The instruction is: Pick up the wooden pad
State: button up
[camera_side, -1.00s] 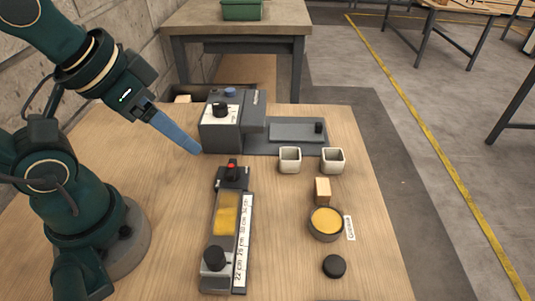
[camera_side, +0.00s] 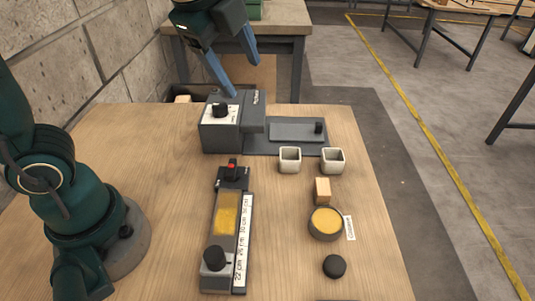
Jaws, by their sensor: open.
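The wooden pad (camera_side: 322,190) looks like a small light-wood block. It stands on the table right of centre, just behind a round dark dish (camera_side: 325,236) with a yellow top. My gripper (camera_side: 240,76) is at the top of the view, with two blue fingers spread apart and nothing between them. It is above and behind the grey machine, well to the left of the pad and higher than it. The pad is in full view.
The grey machine with a knob (camera_side: 221,138) has a flat plate (camera_side: 295,131) to its right. Two pale square cups (camera_side: 290,159) (camera_side: 333,160) stand behind the pad. A long fixture with a scale (camera_side: 228,230) lies left of it. A black puck (camera_side: 334,266) sits in front.

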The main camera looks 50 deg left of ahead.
jog(key=w+d+f+m, duration=0.3)
jog(key=w+d+m, duration=0.2)
jog(key=w+m, duration=0.1)
jog(key=m+g+y, duration=0.1)
jog(key=m, duration=0.3)
send_over(323, 184)
notch_tip(323, 184, down, 8)
jog(key=shift+m+g+y, duration=0.4)
jog(key=shift+m+g, duration=0.1)
jog(key=shift+m, duration=0.1)
jog(key=f, duration=0.1)
jog(key=s+d+f, duration=0.1)
jog(key=f, duration=0.3)
jog(key=shift+s+d, duration=0.25)
jog(key=shift+s, duration=0.05)
jog(key=shift+f, duration=0.25)
jog(key=shift+x, duration=2.2)
grip_shut()
